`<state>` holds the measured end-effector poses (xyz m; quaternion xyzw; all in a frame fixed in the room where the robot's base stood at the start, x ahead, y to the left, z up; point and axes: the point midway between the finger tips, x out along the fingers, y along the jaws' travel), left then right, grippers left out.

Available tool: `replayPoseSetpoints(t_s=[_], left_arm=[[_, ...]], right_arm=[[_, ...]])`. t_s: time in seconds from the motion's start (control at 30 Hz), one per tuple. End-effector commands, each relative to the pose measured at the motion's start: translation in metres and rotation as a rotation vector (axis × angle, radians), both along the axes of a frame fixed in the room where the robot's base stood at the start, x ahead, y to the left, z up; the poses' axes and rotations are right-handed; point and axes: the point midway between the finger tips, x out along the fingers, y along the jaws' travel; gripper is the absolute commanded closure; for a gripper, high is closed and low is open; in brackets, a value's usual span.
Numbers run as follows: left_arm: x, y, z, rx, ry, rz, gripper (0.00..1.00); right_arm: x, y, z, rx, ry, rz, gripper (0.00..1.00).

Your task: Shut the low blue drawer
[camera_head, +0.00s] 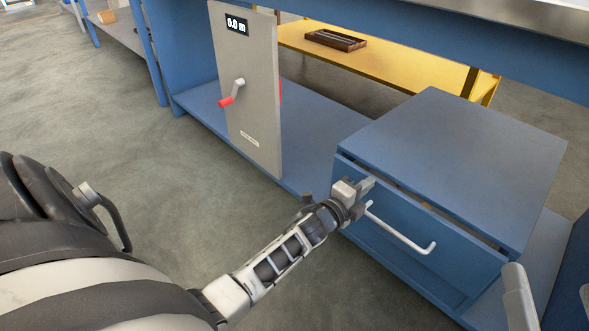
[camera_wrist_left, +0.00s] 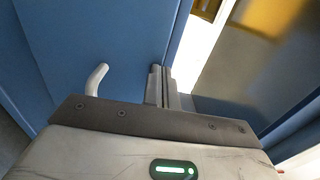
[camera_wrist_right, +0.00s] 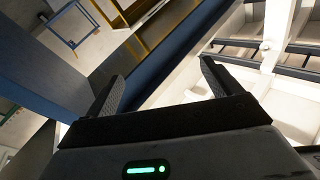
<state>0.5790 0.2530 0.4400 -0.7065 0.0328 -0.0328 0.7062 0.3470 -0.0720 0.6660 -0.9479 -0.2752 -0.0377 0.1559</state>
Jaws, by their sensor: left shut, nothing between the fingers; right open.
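The blue drawer (camera_head: 385,241) is in a low blue cabinet (camera_head: 455,140) at the right of the head view. A narrow dark gap shows between its front's upper edge and the cabinet top; the front looks slightly out. Its pale bar handle (camera_head: 405,237) also shows in the left wrist view (camera_wrist_left: 97,78). My left gripper (camera_head: 368,186) is shut and empty at the upper left of the drawer front, above the handle's left end. Its fingertips (camera_wrist_left: 160,82) are close to the blue front; I cannot tell if they touch. My right gripper (camera_wrist_right: 160,84) is open and empty, away from the drawer.
A grey panel (camera_head: 248,90) with a red-tipped lever stands left of the cabinet on a blue shelf (camera_head: 310,150). A blue bench frame (camera_head: 450,35) runs overhead. Behind is a yellow shelf (camera_head: 400,72) with a brown tray (camera_head: 336,39). Floor in front is clear.

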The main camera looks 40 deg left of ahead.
Motion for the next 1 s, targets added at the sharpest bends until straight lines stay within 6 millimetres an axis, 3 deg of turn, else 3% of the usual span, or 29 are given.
replayPoseSetpoints(t_s=[0.2,0.7,0.83,1.0], left_arm=[[0.006,0.009,0.000,0.001,0.001,0.017,1.00],[0.008,0.009,-0.001,0.001,0.004,0.020,1.00],[0.001,0.008,0.001,0.001,0.005,0.017,1.00],[-0.022,0.006,0.002,0.000,0.004,0.006,1.00]], right_arm=[[0.003,-0.001,0.011,-0.017,-0.074,-0.007,0.10],[0.002,0.000,0.011,-0.024,-0.077,-0.001,0.10],[0.002,0.001,0.012,-0.016,-0.053,0.008,0.10],[-0.007,0.004,-0.012,0.041,0.150,0.023,0.10]])
